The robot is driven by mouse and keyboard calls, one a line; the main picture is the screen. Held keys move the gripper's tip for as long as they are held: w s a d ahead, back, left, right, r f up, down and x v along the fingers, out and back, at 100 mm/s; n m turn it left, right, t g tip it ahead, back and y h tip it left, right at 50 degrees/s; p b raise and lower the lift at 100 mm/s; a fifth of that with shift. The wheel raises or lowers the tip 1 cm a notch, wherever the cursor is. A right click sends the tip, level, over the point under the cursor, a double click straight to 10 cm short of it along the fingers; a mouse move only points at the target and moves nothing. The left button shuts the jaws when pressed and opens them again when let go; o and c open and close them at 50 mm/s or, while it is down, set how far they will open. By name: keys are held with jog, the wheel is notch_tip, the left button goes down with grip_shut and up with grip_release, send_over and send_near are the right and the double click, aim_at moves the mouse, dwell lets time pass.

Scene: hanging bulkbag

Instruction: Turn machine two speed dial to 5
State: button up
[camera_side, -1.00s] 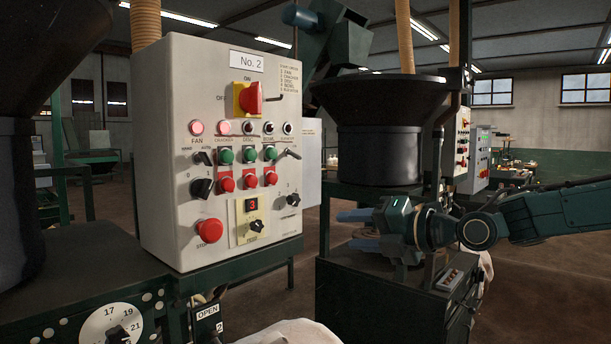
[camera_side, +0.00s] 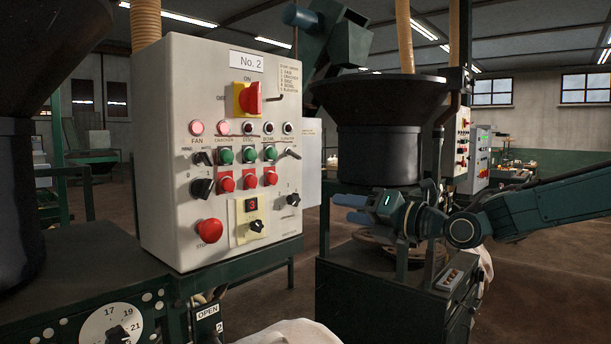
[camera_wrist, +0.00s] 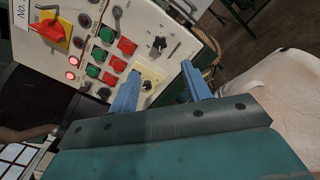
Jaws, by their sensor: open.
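The No. 2 control panel (camera_side: 185,110) is a cream box facing the side camera. Its speed dial (camera_side: 256,226) is a small black knob on a yellow plate under a red digital display (camera_side: 252,204), which appears to read 3. My gripper (camera_side: 345,208) is right of the panel in the side view, its blue fingers pointing left towards it, apart from the dial. In the wrist view my gripper (camera_wrist: 162,88) is open and empty, and the speed dial (camera_wrist: 147,86) shows between the fingers, beyond the tips. The left finger overlaps part of the panel there.
A red stop button (camera_side: 210,230), black selectors (camera_side: 201,188) and red and green buttons (camera_side: 248,155) surround the dial. A dark hopper (camera_side: 380,120) stands behind my gripper. A white bag (camera_wrist: 270,105) lies at the right of the wrist view.

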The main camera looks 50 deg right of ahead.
aim_at(297, 200)
jog(key=shift+w, duration=6.35)
jog(key=shift+c, duration=0.5)
jog(key=c, duration=0.9)
